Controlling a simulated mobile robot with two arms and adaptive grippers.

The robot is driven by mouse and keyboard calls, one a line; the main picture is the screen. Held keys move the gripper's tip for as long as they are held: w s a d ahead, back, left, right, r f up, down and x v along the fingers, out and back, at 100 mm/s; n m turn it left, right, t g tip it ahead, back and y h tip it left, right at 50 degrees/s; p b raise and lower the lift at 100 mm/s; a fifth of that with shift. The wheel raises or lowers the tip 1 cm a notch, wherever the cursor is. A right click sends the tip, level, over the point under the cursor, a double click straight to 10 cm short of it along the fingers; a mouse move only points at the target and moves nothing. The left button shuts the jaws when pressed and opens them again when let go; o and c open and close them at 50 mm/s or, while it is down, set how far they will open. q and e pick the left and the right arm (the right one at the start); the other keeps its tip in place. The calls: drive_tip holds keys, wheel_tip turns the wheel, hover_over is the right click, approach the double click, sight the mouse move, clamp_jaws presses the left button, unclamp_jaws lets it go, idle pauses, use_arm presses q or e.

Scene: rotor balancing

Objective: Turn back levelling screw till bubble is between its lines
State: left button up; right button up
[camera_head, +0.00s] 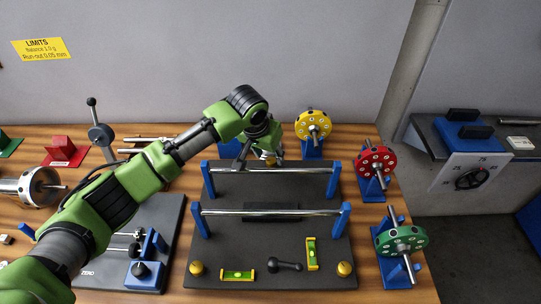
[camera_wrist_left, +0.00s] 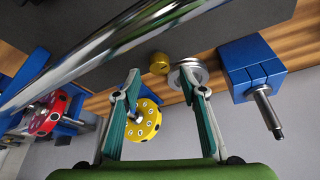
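A dark balancing stand (camera_head: 300,232) carries two yellow spirit levels with green vials, one lying crosswise at the front (camera_head: 238,275) and one lengthwise at the right (camera_head: 312,254). The bubbles are too small to place against their lines. Brass levelling screws sit at the front left (camera_head: 197,268) and front right (camera_head: 345,269). A third brass screw (camera_wrist_left: 159,63) is at the back edge. My left gripper (camera_wrist_left: 160,75) is open, its fingertips spread to either side of that back screw; I cannot tell whether they touch it. In the head view the arm partly hides this spot.
Two steel rails (camera_head: 272,212) on blue posts cross the stand. Yellow (camera_head: 313,125), red (camera_head: 375,160) and green (camera_head: 400,239) rotors stand on blue holders at the right. A silver round part (camera_wrist_left: 187,72) is close beside the fingertips.

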sight(271, 160)
use_arm(q)
drive_tip(key=shift+x, duration=1.6)
clamp_jaws()
drive_tip(key=shift+r+m+p, duration=0.1)
drive_tip(key=shift+m+p, duration=0.2)
drive_tip(key=shift+p, duration=0.05)
